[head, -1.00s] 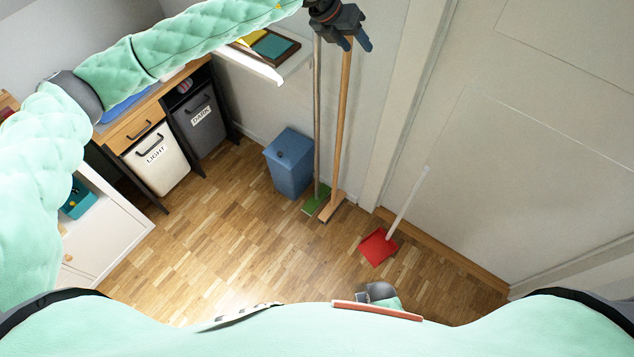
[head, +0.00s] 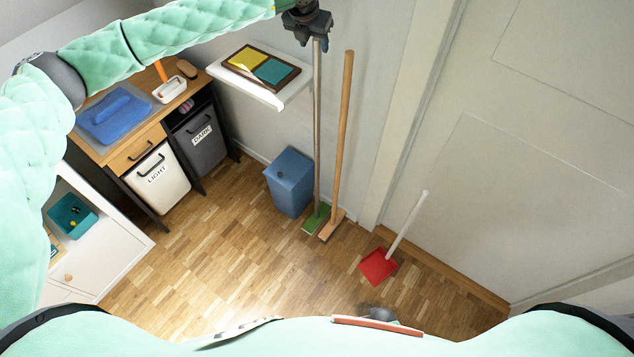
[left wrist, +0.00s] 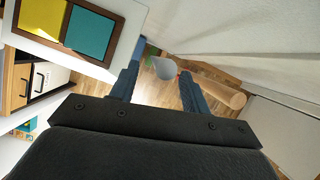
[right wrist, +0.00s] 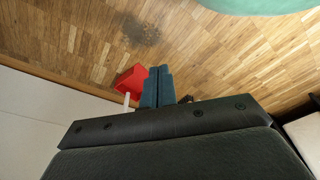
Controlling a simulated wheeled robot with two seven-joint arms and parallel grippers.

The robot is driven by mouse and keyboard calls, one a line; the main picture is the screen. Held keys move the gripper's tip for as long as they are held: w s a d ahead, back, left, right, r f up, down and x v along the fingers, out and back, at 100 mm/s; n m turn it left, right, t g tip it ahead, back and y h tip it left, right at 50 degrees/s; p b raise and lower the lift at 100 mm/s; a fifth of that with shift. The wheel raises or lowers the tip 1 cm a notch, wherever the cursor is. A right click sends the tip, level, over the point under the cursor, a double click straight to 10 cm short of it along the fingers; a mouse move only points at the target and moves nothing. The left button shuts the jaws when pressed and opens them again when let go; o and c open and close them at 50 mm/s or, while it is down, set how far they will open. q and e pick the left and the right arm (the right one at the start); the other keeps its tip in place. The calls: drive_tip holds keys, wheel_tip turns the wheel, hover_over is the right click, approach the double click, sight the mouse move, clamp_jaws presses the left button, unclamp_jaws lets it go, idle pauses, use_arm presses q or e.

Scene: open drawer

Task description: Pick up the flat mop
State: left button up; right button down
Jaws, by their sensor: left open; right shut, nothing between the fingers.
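The flat mop, with a grey pole (head: 317,120) and a flat green head (head: 316,218), stands upright by the wall. My left gripper (head: 312,42) is at the top of this pole, fingers pointing down and open. In the left wrist view the pole's grey round end (left wrist: 165,69) shows between the two open fingers (left wrist: 159,80), with gaps visible on both sides. My right gripper (right wrist: 157,88) is shut and empty in the right wrist view, above the floor; I cannot make it out in the head view.
A broom with a wooden handle (head: 343,130) stands close right of the mop; its handle (left wrist: 228,95) lies just outside one left finger. A white shelf (head: 270,97) and a blue bin (head: 290,185) are at left. A red dustpan (head: 378,267) is at right.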

sight(317, 52)
use_arm(q)
drive_tip(key=p+x, duration=0.3)
drive_tip(key=shift+d+f, duration=0.2)
drive_tip(key=shift+f, duration=0.1)
drive_tip(key=shift+w+f, duration=0.15)
drive_tip(key=shift+f, duration=0.4)
use_arm(e)
drive_tip(key=s+d+f, duration=0.3)
drive_tip(key=f, duration=0.2)
drive_tip(key=shift+s+f, duration=0.3)
drive_tip(key=shift+s, duration=0.1)
use_arm(q)
drive_tip(key=c, duration=1)
clamp_jaws()
use_arm(e)
drive_tip(key=shift+w, duration=0.1)
drive_tip(key=shift+d, duration=0.1)
